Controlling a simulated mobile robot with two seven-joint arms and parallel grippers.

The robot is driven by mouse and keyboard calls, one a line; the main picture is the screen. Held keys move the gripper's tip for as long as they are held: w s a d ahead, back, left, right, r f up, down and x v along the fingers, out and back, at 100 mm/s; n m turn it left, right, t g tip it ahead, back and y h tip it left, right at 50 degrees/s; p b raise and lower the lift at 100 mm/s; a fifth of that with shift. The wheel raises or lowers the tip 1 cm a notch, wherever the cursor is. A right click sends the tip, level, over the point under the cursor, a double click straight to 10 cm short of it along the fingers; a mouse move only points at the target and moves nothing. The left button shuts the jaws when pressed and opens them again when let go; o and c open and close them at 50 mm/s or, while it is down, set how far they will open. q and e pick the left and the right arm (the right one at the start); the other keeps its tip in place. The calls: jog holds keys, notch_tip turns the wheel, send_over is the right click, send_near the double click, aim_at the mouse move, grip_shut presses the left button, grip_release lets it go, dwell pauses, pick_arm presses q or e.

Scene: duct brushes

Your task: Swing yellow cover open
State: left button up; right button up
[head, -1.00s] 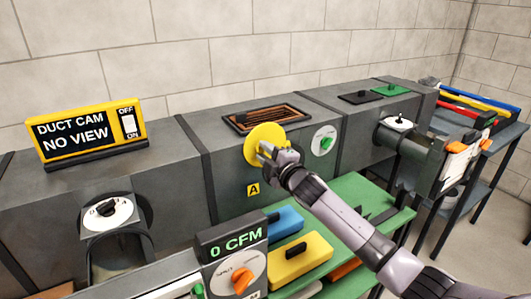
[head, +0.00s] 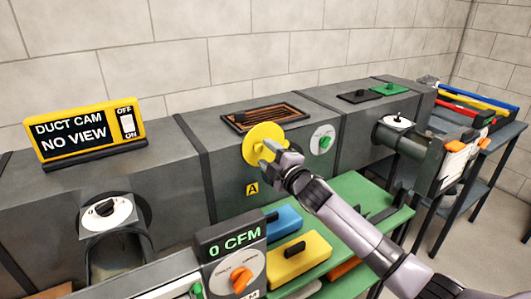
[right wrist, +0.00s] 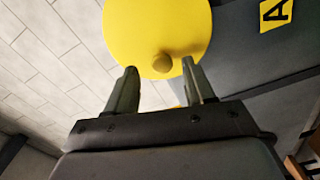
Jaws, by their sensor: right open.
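The yellow cover (head: 262,142) is a round disc on the front face of the grey duct, above a yellow label marked A (head: 252,189). My right gripper (head: 270,150) is at the cover's right side in the head view. In the right wrist view its two fingers (right wrist: 155,82) are open, with the knob just beyond and between their tips. Whether they touch it, I cannot tell. My left gripper is not in view.
A white dial with a green knob (head: 322,139) sits right of the cover. A rusty grille (head: 264,117) is on top of the duct. Below, a green table (head: 372,190) holds blue and yellow brushes (head: 299,260) beside a 0 CFM box (head: 232,243).

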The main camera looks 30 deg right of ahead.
jog(key=shift+s+d, duration=0.15)
jog(key=shift+s, duration=1.15)
jog(key=shift+s+d, duration=0.1)
jog(key=shift+s, duration=1.15)
